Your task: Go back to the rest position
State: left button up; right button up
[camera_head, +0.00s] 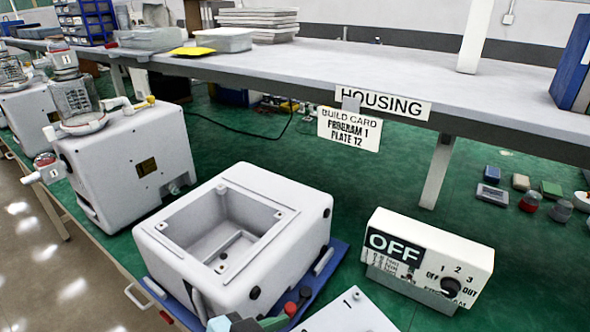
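Neither of my grippers shows in the head view. An open white pump housing (185,262) with an empty-looking rectangular cavity sits on a blue tray (335,256) at the centre. A white selector box (440,243) with a dark OFF display (393,248) and a black knob (450,286) stands to its right. A white plate (350,315) marked 1 is cut off by the bottom edge. Small teal, green, red and black parts (235,323) lie at the bottom edge, partly cut off. The build card (348,130) reads PROGRAM 1, PLATE 12.
A grey shelf (300,66) labelled HOUSING crosses behind, with a support leg (437,170). Assembled canister pumps (130,155) stand at left. Small blocks and jars (528,203) lie at right. Green mat (350,185) is bare between the housing and the shelf.

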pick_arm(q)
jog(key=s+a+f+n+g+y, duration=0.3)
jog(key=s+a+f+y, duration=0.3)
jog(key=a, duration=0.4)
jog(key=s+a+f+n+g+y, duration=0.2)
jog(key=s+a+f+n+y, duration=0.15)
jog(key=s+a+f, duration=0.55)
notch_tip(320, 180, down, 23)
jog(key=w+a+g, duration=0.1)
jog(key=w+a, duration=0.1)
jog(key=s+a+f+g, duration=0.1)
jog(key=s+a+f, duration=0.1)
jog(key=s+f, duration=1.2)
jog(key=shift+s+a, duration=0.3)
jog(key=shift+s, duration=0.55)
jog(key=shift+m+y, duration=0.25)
